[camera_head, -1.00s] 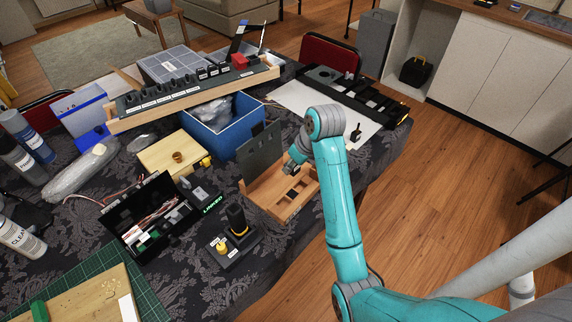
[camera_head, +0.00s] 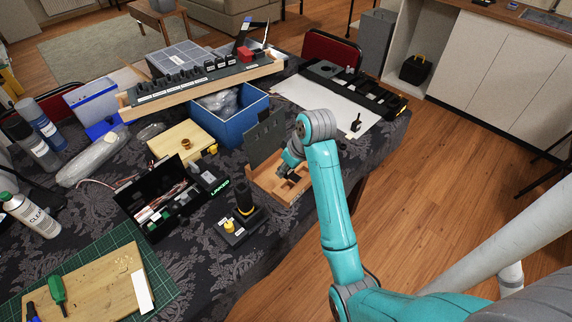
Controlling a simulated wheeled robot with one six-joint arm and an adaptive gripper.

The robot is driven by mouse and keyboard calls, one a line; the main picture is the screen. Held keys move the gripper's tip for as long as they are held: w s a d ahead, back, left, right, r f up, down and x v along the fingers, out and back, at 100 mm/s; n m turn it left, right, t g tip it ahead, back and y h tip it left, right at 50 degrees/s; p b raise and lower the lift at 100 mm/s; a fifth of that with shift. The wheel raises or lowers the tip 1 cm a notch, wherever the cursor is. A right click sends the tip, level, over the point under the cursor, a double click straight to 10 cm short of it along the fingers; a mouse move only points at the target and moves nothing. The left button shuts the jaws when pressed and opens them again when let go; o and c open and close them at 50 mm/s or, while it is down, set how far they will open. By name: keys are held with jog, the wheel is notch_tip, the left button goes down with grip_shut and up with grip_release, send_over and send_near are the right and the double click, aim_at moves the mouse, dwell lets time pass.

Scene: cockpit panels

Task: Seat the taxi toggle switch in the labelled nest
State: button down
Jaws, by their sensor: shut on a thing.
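My gripper (camera_head: 287,168) is low over the wooden tray (camera_head: 262,186), in front of the dark upright panel (camera_head: 265,138). It is shut on a small dark part that is mostly hidden by the fingers and too small to identify here. Dark square openings show in the tray beside the gripper. I cannot read a nest label, nor tell whether the held part touches the tray. A small black toggle-like piece (camera_head: 356,124) stands apart on the white sheet (camera_head: 325,115) to the right.
A blue bin (camera_head: 232,122) and a sloping labelled rail (camera_head: 190,88) with several switches stand behind the tray. A black joystick unit (camera_head: 243,212) and an open black toolbox (camera_head: 160,212) are in front and to the left. The table's right edge lies close to my arm.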

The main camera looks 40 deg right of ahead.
aim_at(284, 183)
jog(key=shift+f, duration=2.25)
jog(key=shift+f, duration=0.6)
dwell(0.3)
jog(key=shift+r, duration=0.3)
jog(key=shift+f, duration=0.25)
dwell(1.7)
jog(key=shift+r, duration=0.25)
jog(key=shift+f, duration=0.5)
dwell(1.4)
jog(key=shift+r, duration=0.2)
jog(key=shift+r, duration=0.3)
